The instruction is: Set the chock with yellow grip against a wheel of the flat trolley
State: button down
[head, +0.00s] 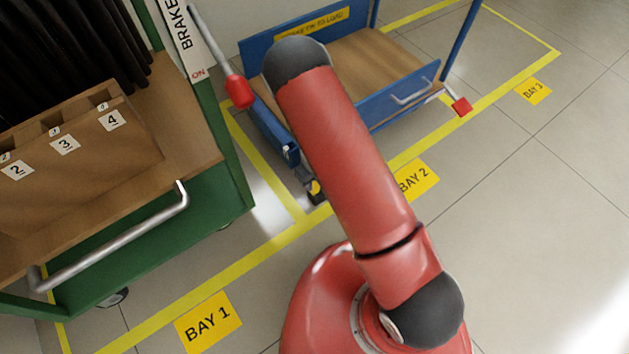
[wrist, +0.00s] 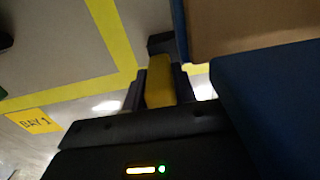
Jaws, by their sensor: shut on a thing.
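The flat trolley (head: 405,105) is blue with a wooden deck and stands in bay 2; its blue frame (wrist: 265,90) fills the right of the wrist view. My gripper (wrist: 159,85) is shut on the yellow grip (wrist: 159,80) of the chock. The chock's dark body (wrist: 161,43) shows just beyond the grip, low by the trolley's side. In the head view a small yellow and dark patch (head: 315,188) shows at the trolley's near left corner, partly behind my arm. I cannot tell whether the chock touches a wheel; no wheel shows clearly.
A green trolley (head: 215,205) with a wooden deck, a cardboard bin and a steel handle stands at left in bay 1. Its red-tipped brake lever (head: 238,90) leans toward my arm. Another red-ended lever (head: 461,106) sticks out at the flat trolley's right. Floor at right is clear.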

jog(key=c, duration=1.1)
grip_release()
jog(key=shift+f, duration=0.1)
notch_tip(320, 180, up, 13)
jog(key=p, duration=0.3)
jog(key=shift+f, duration=0.2)
jog(key=s+d+r+n+t+y, duration=0.15)
jog(key=r+n, duration=0.45)
jog(key=r, duration=0.6)
jog(key=s+d+r+n+y, duration=0.2)
jog(key=r+n, duration=0.5)
jog(key=r, duration=0.5)
jog(key=s+d+r+n+t+h, duration=0.1)
jog(key=s+d+r+n, duration=0.2)
jog(key=s+r+n, duration=0.1)
jog(key=s+d+r+n+t+h, duration=0.1)
jog(key=s+d+r+n, duration=0.2)
jog(key=s+r+n, duration=0.2)
jog(key=s+d+r+n+t+h, duration=0.1)
jog(key=s+d+r+n+t, duration=0.1)
jog(key=s+d+r+n, duration=0.2)
jog(key=shift+s+d+r+n+h, duration=0.15)
jog(key=shift+s+r+n, duration=0.1)
jog(key=shift+s+n, duration=0.65)
jog(key=shift+s+a+r+n+h, duration=0.1)
jog(key=shift+s+r+n, duration=0.1)
jog(key=shift+s+n, duration=0.65)
jog(key=shift+s, duration=0.1)
